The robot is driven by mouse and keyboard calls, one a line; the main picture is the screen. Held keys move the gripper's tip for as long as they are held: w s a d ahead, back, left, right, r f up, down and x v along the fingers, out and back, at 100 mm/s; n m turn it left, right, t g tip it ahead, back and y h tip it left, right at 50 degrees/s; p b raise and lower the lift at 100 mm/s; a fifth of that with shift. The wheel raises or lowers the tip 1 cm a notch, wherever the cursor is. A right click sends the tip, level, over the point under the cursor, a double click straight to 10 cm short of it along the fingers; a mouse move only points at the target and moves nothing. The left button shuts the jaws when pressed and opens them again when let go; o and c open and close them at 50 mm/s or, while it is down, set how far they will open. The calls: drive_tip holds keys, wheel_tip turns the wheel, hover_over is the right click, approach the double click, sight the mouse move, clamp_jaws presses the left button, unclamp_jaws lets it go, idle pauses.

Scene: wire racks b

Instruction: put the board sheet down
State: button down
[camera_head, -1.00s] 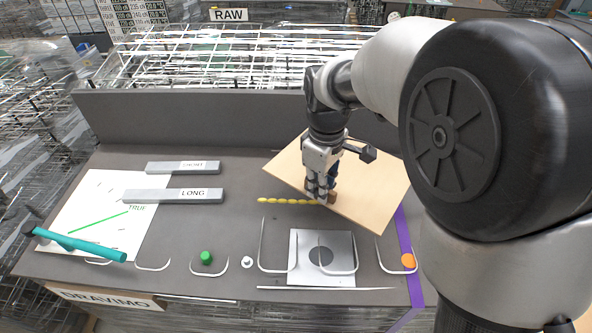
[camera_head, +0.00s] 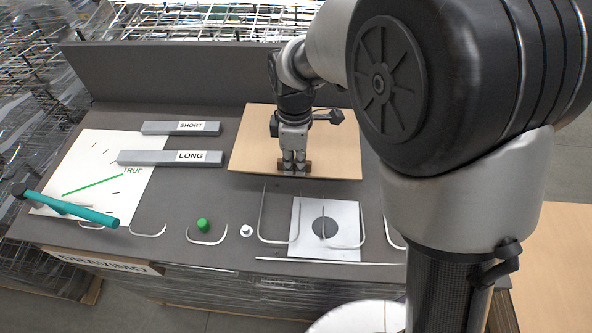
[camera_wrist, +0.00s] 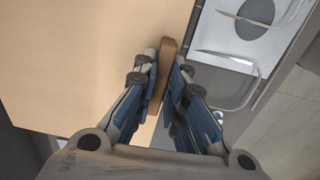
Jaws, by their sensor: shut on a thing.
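The board sheet (camera_head: 255,140) is a flat, pale wood-coloured panel over the back right part of the grey bench top (camera_head: 215,215). It lies roughly square to the bench. A small brown grip block (camera_wrist: 167,62) sits at its front edge. My gripper (camera_head: 294,166) points down at that edge, its fingers shut on the block. In the wrist view the board (camera_wrist: 80,60) fills the upper left and the block stands between my fingertips. I cannot tell whether the board touches the bench or hovers slightly. My arm hides some of the bench right of it.
Grey bars marked SHORT (camera_head: 160,128) and LONG (camera_head: 140,158) lie left of the board. In front are bent wire hoops (camera_head: 263,225), a white plate with a dark disc (camera_head: 345,250), a green knob (camera_head: 203,225) and a teal-handled hammer (camera_head: 75,208). A low wall (camera_head: 165,75) stands behind.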

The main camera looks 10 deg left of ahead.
drive_tip(key=shift+f+b, duration=0.55)
drive_tip(key=shift+f, duration=2.15)
drive_tip(key=shift+f, duration=0.15)
drive_tip(key=c, duration=1.7)
unclamp_jaws()
drive_tip(key=shift+o, duration=0.2)
